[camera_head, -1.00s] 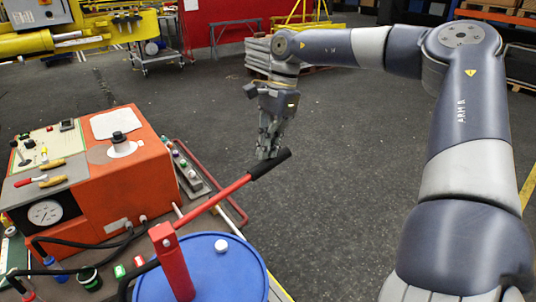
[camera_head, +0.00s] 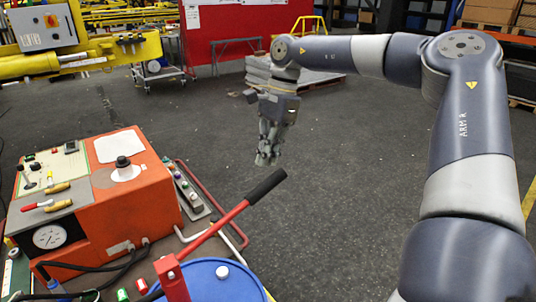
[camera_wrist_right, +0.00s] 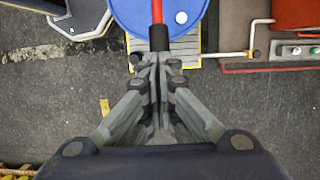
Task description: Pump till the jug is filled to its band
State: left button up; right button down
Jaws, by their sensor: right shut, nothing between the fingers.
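The pump lever is a red bar (camera_head: 215,233) with a black grip (camera_head: 266,186), slanting up to the right from a red post (camera_head: 172,279) on a blue drum (camera_head: 215,285). My right gripper (camera_head: 265,160) points down, just above and beyond the black grip in the head view. It is shut and empty. A small gap shows between its fingertips and the grip there. In the right wrist view the shut fingers (camera_wrist_right: 158,60) overlap the end of the black grip (camera_wrist_right: 159,38); I cannot tell the depth there. I cannot make out the jug or its band. My left gripper is out of view.
An orange console (camera_head: 140,205) with a gauge (camera_head: 49,236) and small levers stands left of the drum. A red rail (camera_head: 222,215) runs beside it. Yellow machinery (camera_head: 100,50) is at the back left. The dark floor (camera_head: 330,200) right of the lever is clear.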

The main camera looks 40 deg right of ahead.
jog(key=shift+f, duration=0.1)
jog(key=shift+d+f+b+x, duration=0.25)
jog(key=shift+d+b+x, duration=0.85)
jog(key=shift+b+x, duration=2.85)
jog(key=shift+d+f+b+x, duration=0.3)
jog(key=shift+d+b+x, duration=0.8)
jog(key=shift+b+x, duration=2.85)
jog(key=r+p, duration=0.1)
jog(key=p, duration=0.1)
jog(key=r+p, duration=0.3)
jog(key=p, duration=0.2)
jog(key=shift+s+a+r, duration=0.15)
jog(key=shift+a+r, duration=0.2)
jog(key=shift+r, duration=0.05)
jog(key=a+p+v, duration=0.1)
jog(key=p+v, duration=0.2)
jog(key=v, duration=0.1)
jog(key=a+p+v, duration=0.1)
jog(key=p+v, duration=0.1)
jog(key=v, duration=0.1)
jog(key=p+v, duration=0.3)
jog(key=v, duration=0.1)
jog(key=shift+a+r+p, duration=0.25)
jog(key=shift+r+p, duration=0.05)
jog(key=shift+r, duration=0.4)
jog(key=shift+f, duration=0.2)
